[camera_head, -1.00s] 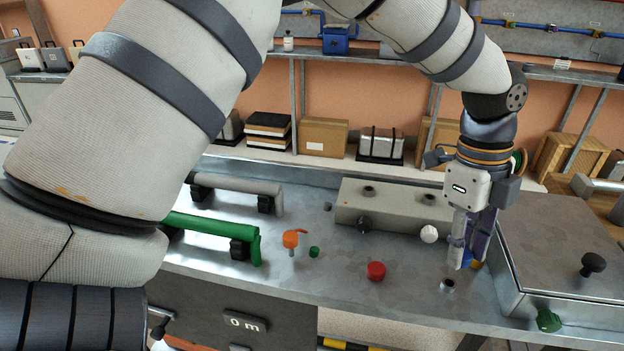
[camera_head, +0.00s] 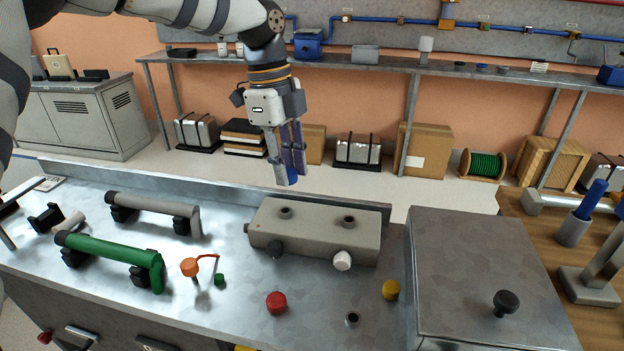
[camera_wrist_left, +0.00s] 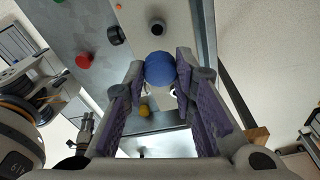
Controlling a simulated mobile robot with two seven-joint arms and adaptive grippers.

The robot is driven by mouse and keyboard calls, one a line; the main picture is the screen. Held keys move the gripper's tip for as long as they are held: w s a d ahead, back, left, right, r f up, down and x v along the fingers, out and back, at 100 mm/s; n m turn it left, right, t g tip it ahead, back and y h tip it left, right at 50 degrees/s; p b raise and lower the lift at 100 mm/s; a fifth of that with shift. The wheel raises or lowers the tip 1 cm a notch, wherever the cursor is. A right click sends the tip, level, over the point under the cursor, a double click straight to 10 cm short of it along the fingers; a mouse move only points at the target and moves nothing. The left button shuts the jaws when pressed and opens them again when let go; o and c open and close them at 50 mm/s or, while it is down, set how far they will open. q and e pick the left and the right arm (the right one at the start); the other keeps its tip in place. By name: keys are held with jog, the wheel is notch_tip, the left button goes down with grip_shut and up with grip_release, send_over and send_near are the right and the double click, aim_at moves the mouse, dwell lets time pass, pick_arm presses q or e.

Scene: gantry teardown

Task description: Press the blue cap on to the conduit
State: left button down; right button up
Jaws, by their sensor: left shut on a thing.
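My left gripper (camera_head: 287,181) is shut on the blue cap (camera_head: 292,178), above and behind the back edge of the bench in the head view. In the left wrist view the round blue cap (camera_wrist_left: 160,68) sits between the fingertips (camera_wrist_left: 160,75). I cannot tell which is the conduit. Part of what looks like my right gripper (camera_wrist_left: 45,90) shows in the left wrist view; its fingers are unclear.
A grey box (camera_head: 315,231) with two top ports and black and white knobs stands mid-bench. Red (camera_head: 276,303) and yellow (camera_head: 390,290) caps sit in front of it. An orange piece (camera_head: 189,267) is at left, a large metal box (camera_head: 480,270) at right.

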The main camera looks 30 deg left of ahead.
pick_arm(q)
jog(key=shift+a+r, duration=0.1)
jog(key=shift+a, duration=0.25)
jog(key=shift+s+a, duration=0.2)
send_over(288, 216)
jog(key=shift+a+f, duration=0.2)
jog(key=shift+f, duration=1.2)
jog(key=shift+a+f, duration=0.15)
jog(key=shift+f, duration=1.25)
jog(key=shift+f, duration=0.15)
jog(key=shift+f, duration=0.7)
